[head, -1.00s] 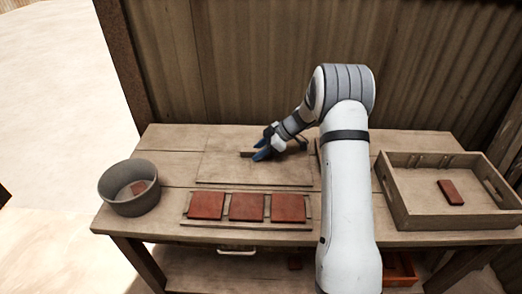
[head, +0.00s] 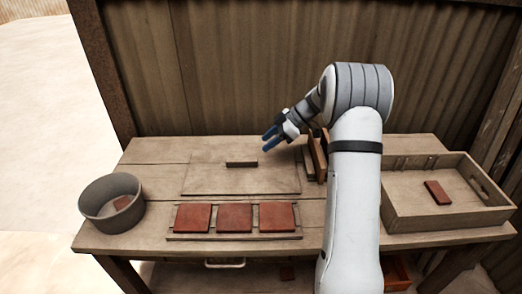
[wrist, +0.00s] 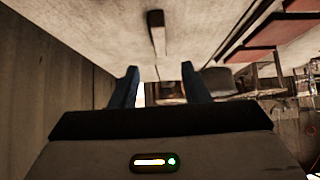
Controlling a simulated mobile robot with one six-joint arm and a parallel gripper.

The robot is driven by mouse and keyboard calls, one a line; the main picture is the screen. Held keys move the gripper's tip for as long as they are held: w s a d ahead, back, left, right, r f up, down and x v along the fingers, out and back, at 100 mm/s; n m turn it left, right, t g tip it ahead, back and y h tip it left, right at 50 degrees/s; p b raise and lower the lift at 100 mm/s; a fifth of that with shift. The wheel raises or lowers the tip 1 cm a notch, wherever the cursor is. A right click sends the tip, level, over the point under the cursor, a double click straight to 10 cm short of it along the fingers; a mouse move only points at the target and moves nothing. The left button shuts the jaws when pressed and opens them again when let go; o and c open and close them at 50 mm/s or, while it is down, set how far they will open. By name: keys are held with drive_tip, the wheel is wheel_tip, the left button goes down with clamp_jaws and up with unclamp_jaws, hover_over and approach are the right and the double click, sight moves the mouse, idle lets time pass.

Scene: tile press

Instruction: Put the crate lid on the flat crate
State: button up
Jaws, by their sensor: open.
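The crate lid (head: 215,180) is a thin flat wooden board with a dark bar handle (head: 241,163) on top. It lies flat on the workbench, behind the row of red tiles. The flat crate (head: 440,215) seems to be the open wooden box at the bench's right end, with a red tile (head: 437,192) inside and no lid on it. My gripper (head: 266,141) is open and empty, above and to the right of the handle. In the wrist view the handle (wrist: 157,35) shows beyond the spread blue fingers (wrist: 158,72).
A tray (head: 172,236) with three red tiles (head: 234,217) lies along the front edge. A grey round tub (head: 112,200) stands at the left. Upright wooden pieces (head: 316,155) stand beside my arm, partly hidden. A corrugated wall (head: 240,70) closes the back.

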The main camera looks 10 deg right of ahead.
drive_tip(key=s+a+r+m+g+h, duration=0.15)
drive_tip(key=s+r+m, duration=0.25)
drive_tip(key=s, duration=0.4)
drive_tip(key=s+a+r+m+t+h, duration=0.1)
drive_tip(key=s+a+r+m+h, duration=0.25)
drive_tip(key=s, duration=0.55)
drive_tip(key=s+m+t+h, duration=0.1)
drive_tip(key=s+m+h, duration=0.2)
drive_tip(key=s+m, duration=0.5)
drive_tip(key=s, duration=1)
drive_tip(key=shift+d+h, duration=0.3)
drive_tip(key=shift+d, duration=0.05)
drive_tip(key=shift+s+d+f, duration=0.2)
drive_tip(key=shift+s, duration=0.05)
drive_tip(key=shift+c, duration=0.4)
drive_tip(key=shift+s, duration=0.15)
drive_tip(key=shift+c, duration=0.2)
